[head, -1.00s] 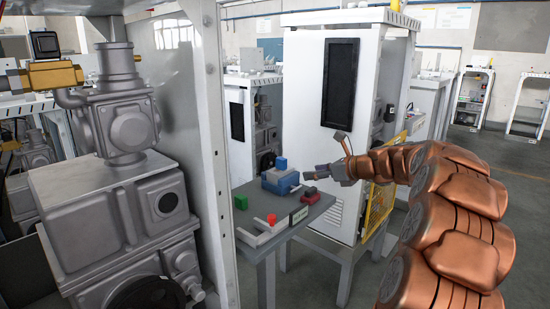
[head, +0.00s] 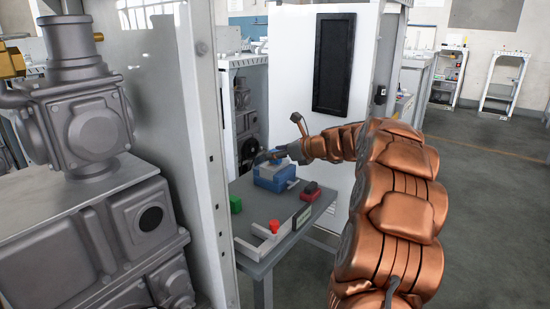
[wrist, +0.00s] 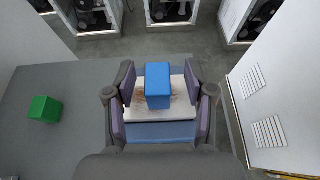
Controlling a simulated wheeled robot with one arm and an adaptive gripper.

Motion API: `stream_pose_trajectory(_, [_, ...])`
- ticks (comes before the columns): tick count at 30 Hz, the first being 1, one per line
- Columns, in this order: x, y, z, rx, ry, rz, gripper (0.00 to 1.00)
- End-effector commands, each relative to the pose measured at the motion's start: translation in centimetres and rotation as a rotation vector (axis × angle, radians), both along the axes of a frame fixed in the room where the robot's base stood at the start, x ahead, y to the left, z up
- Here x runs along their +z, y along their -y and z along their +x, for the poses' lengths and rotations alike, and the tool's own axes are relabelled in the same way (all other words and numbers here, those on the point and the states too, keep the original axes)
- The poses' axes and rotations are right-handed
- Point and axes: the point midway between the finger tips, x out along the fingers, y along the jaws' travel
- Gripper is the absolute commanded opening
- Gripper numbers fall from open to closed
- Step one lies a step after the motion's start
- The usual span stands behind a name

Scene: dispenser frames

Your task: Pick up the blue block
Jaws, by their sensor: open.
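The blue block (wrist: 158,87) sits on the pale top of a blue box (head: 268,184), seen from above in the wrist view. My gripper (wrist: 158,75) is open, with one finger to the left of the block and one to the right, and gaps show on both sides. I cannot tell how far above the box the fingertips are. In the head view my gripper (head: 268,157) is over the blue box, and the block there is mostly hidden or too small to make out.
A green block (head: 235,204) is on the grey table (head: 250,193) to the left. A red tray (head: 318,198) with a dark item lies to the right. A red piece (head: 274,227) is near the front. A white cabinet (head: 290,100) stands behind.

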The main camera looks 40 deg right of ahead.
Motion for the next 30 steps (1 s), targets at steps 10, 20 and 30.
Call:
stream_pose_trajectory(10, [-1.3,-1.1,2.5,0.002,-0.002,0.002,0.54])
stream_pose_trajectory(20, [-1.2,-1.1,2.5,0.003,0.000,0.001,0.38])
stream_pose_trajectory(30, [-1.2,-1.1,2.4,0.003,0.000,0.001,0.02])
